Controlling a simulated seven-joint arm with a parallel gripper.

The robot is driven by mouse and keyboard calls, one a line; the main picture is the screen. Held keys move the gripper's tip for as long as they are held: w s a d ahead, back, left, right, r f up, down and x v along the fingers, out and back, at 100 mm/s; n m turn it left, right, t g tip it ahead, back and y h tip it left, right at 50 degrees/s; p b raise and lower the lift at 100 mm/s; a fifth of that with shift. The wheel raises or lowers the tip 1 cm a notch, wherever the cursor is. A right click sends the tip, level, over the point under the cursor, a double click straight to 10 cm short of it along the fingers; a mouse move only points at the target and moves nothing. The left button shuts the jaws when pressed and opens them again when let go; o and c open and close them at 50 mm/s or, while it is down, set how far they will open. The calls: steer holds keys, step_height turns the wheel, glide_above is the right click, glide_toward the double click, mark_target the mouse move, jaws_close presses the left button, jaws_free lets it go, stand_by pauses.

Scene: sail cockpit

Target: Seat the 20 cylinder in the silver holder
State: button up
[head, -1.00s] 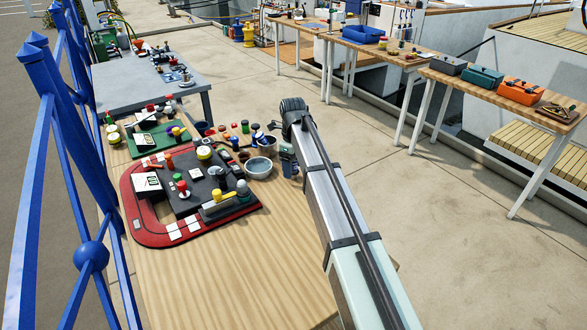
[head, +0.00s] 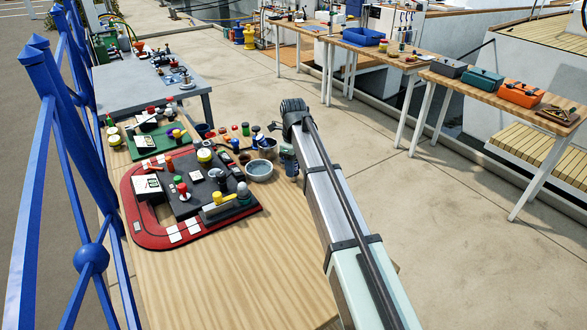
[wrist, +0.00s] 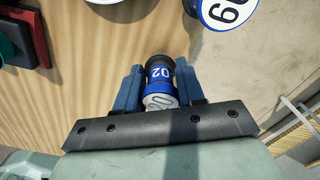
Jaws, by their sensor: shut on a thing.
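My gripper (wrist: 158,88) is shut on the 20 cylinder (wrist: 160,74), which sits between its two blue fingers in the wrist view. The cylinder has a blue band with white digits, a dark end and a pale cap. In the head view my gripper (head: 289,160) is over the near table, just right of a round silver-grey bowl (head: 259,171), and mostly hidden by my arm. I cannot tell whether this bowl is the silver holder; no other holder is clearly identifiable. The bowl's pale rim seems to show at the wrist view's top edge.
A blue-sided cylinder with a numbered white top (wrist: 228,10) stands ahead and right in the wrist view. A red-edged board (head: 150,235) with knobs and levers lies left of the bowl. Small bottles and jars crowd behind. The table's front (head: 240,275) is clear.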

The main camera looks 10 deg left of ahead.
step_height(320, 180, up, 9)
steer(key=shift+a+f, duration=0.1)
steer(key=shift+f, duration=0.05)
steer(key=s+a+n, duration=0.2)
steer(key=s+a, duration=0.2)
steer(key=a, duration=0.8)
steer(key=s+a+n, duration=0.3)
steer(key=s+a, duration=0.1)
steer(key=a, duration=0.8)
steer(key=shift+a+f, duration=0.1)
steer(key=shift+f, duration=2.25)
steer(key=shift+f, duration=0.55)
steer(key=o, duration=0.8)
steer(key=shift+o, duration=0.2)
step_height(320, 180, up, 11)
